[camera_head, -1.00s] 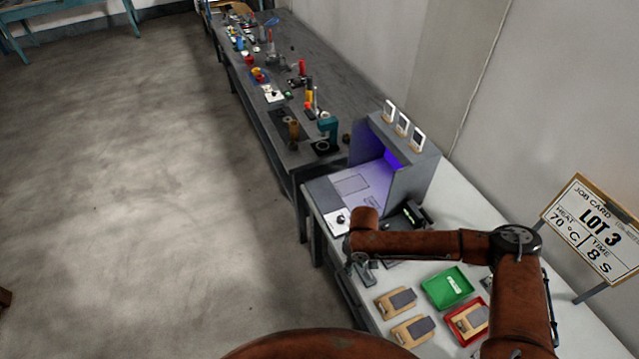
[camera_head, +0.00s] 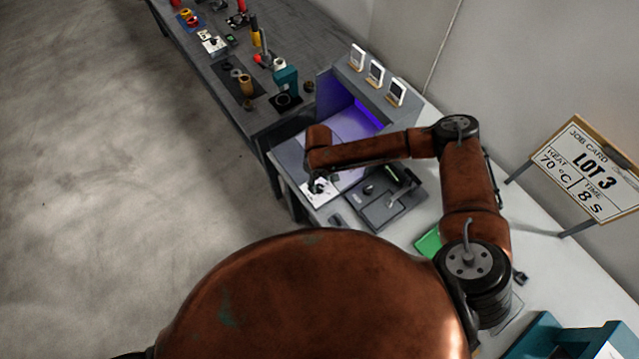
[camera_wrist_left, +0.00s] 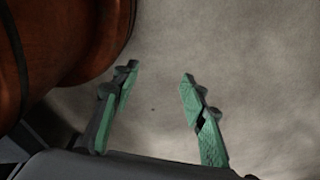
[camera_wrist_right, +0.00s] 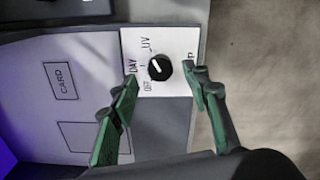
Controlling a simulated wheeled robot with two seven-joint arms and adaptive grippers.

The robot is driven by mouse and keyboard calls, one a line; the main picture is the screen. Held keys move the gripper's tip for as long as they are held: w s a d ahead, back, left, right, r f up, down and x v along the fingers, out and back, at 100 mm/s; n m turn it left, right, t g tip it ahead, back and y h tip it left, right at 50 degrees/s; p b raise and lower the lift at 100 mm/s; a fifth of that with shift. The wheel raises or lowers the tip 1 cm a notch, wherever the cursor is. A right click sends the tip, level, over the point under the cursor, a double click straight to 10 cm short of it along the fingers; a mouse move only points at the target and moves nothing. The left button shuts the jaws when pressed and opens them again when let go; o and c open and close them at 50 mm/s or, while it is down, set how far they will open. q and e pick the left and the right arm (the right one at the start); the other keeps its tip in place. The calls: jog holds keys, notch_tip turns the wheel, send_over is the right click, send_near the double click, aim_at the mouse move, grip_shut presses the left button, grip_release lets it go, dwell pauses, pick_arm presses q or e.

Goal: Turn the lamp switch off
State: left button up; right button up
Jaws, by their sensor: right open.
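The lamp switch is a black knob (camera_wrist_right: 160,70) on a white plate (camera_wrist_right: 178,42) marked UV, DAY and OFF. Its white pointer slants up and left in the right wrist view, on the UV and DAY side. The plate (camera_head: 321,193) also shows at the front corner of the grey booth (camera_head: 328,95), where violet light glows. My right gripper (camera_wrist_right: 160,74) is open, with its green fingertips on either side of the knob; I cannot tell if they touch it. My left gripper (camera_wrist_left: 157,72) is open and empty above bare floor.
A dark device (camera_head: 385,200) stands right of the switch, below my right forearm. A green tray (camera_head: 428,243) is partly hidden by my arm. A job card (camera_head: 585,167) reads LOT 3, 70 °C, 8 s. A cluttered bench (camera_head: 225,85) runs beyond.

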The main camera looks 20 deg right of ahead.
aim_at(319, 187)
notch_tip(319, 187, down, 2)
jog(key=shift+w+a+f, duration=0.1)
jog(key=shift+w+f, duration=0.05)
jog(key=shift+f, duration=0.1)
pick_arm(q)
jog(key=shift+w+d+r, duration=0.1)
jog(key=shift+w+d, duration=0.05)
jog(key=shift+w, duration=0.6)
pick_arm(e)
jog(key=shift+f, duration=0.5)
pick_arm(q)
jog(key=shift+s, duration=0.25)
pick_arm(e)
jog(key=c, duration=1.2)
